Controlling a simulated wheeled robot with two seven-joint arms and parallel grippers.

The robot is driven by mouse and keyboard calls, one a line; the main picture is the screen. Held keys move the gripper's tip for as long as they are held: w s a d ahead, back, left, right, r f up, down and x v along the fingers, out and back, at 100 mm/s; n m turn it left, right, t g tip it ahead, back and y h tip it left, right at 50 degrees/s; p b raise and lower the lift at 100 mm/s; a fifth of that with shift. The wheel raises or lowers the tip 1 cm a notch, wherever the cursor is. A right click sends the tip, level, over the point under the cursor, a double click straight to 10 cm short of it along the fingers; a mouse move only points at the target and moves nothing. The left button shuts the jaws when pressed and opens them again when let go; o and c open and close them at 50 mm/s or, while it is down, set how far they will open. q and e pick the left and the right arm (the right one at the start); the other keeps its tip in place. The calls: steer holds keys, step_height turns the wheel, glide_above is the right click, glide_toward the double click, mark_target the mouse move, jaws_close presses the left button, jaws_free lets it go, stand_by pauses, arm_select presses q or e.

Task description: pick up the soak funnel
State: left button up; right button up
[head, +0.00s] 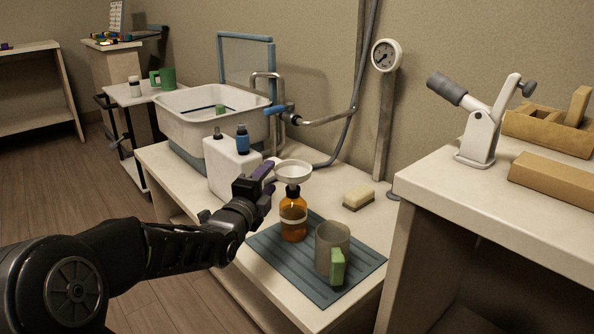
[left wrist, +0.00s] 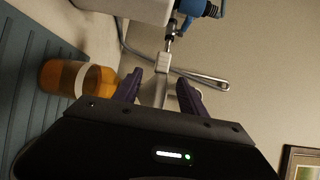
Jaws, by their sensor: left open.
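The white soak funnel (head: 293,173) sits upright in the neck of an amber bottle (head: 293,218), with its wide bowl on top. My left gripper (head: 268,184) is just left of the funnel, with its dark purple fingers apart. In the left wrist view, a pale piece that looks like part of the funnel (left wrist: 161,90) shows between the open fingertips (left wrist: 159,82). I cannot tell whether the fingers touch it. The amber bottle (left wrist: 78,80) lies sideways in that rotated view. My right gripper is not in view.
The bottle stands on a blue-grey mat (head: 335,292) beside a grey mug (head: 332,243) with a green handle. A sponge (head: 358,198) lies behind them.

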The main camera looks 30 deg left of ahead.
mark_target(278, 165)
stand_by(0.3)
arm_select(q)
steer(key=x, duration=0.2)
steer(key=shift+w, duration=0.35)
steer(key=b+x, duration=0.2)
steer(key=x, duration=0.3)
steer(key=shift+a+r, duration=0.1)
steer(key=shift+a, duration=0.05)
stand_by(0.5)
jaws_close()
stand_by(0.4)
